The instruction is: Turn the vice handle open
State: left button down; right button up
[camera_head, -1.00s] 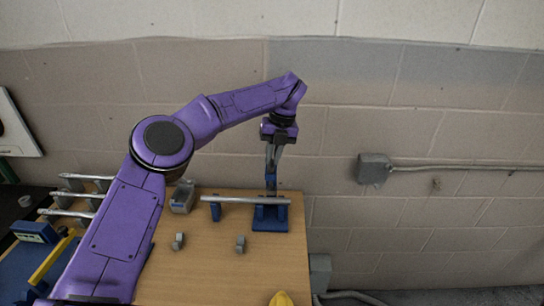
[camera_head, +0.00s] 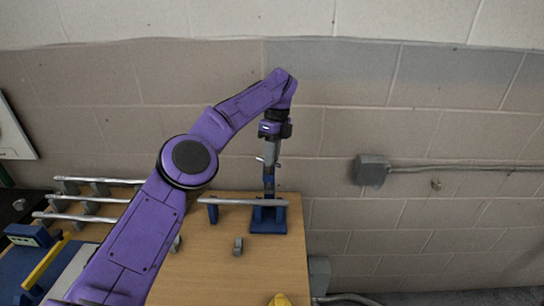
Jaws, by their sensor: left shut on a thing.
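The blue vice (camera_head: 268,222) stands at the back right of the wooden table, with an upright blue post. A long silver rod (camera_head: 230,201) lies across it and over a small blue support (camera_head: 213,213) to its left. My left gripper (camera_head: 270,160) points down above the vice, with its fingers shut at the top of the post. A short silver bar (camera_head: 260,159), which looks like the vice handle, sticks out to the left of the fingers. The fingers hide most of it. My right gripper is not in view.
Several silver rods (camera_head: 75,197) rest on grey holders at the left. A small grey block (camera_head: 238,246) stands on the table (camera_head: 210,280), and a yellow thing (camera_head: 280,299) is at the front edge. A brick wall is close behind.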

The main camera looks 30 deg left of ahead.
pick_arm(q)
jog(key=shift+w+a+n, duration=0.1)
jog(key=shift+n, duration=1)
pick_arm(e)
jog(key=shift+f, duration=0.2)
pick_arm(q)
jog(key=c, duration=1.1)
grip_release()
jog(key=shift+a+h, duration=0.1)
jog(key=shift+h, duration=0.2)
jog(key=shift+c, duration=0.2)
jog(key=shift+r, duration=0.1)
